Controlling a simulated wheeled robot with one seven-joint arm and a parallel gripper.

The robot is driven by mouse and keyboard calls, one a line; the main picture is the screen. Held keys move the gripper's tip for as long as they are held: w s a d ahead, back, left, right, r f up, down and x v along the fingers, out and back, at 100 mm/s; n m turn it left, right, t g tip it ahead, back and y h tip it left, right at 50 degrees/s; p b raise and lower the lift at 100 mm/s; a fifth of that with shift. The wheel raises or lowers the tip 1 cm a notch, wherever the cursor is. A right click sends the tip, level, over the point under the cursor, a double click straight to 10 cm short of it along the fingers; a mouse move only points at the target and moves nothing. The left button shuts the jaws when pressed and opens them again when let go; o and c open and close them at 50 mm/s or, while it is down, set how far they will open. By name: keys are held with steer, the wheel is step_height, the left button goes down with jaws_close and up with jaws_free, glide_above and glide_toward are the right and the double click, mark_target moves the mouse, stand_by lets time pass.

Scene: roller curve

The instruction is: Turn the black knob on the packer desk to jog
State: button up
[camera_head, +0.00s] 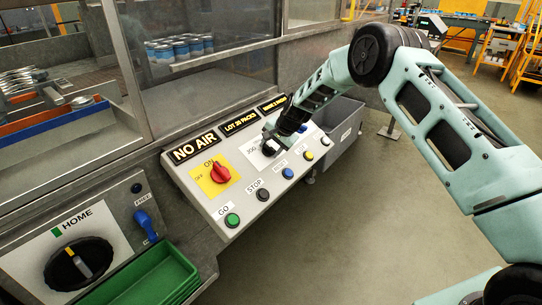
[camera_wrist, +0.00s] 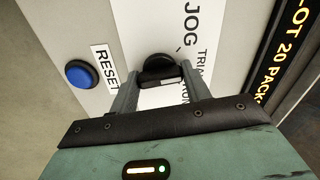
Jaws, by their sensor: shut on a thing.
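The black knob (camera_wrist: 160,68) is on the white plate of the packer desk (camera_head: 222,222), between the fingers of my gripper (camera_wrist: 160,92) in the wrist view. The fingers are shut on it from both sides. The word JOG is printed on the plate just beyond the knob, with partly hidden lettering beside it. In the head view my gripper (camera_head: 268,147) reaches down to the knob from the upper right and hides most of it.
The desk also has a red switch (camera_head: 221,173) on a yellow plate, a green GO button (camera_head: 232,220), a black STOP button (camera_head: 263,195) and a blue RESET button (camera_wrist: 80,74). A HOME dial (camera_head: 80,262) and green trays (camera_head: 150,275) are at lower left. A grey bin (camera_head: 345,125) stands behind.

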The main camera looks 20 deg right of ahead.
steer(key=n+b, duration=0.3)
steer(key=n, duration=0.1)
steer(key=shift+f+b, duration=0.2)
steer(key=shift+b, duration=0.2)
steer(key=shift+r+n+b, duration=0.1)
steer(key=shift+n+b, duration=0.85)
steer(key=shift+n, duration=0.65)
steer(key=o, duration=1)
steer(key=shift+r, duration=0.1)
steer(key=shift+c, duration=0.2)
steer(key=b+v, duration=0.2)
steer(key=v, duration=1.5)
steer(key=shift+r, duration=0.2)
steer(key=shift+s, duration=0.15)
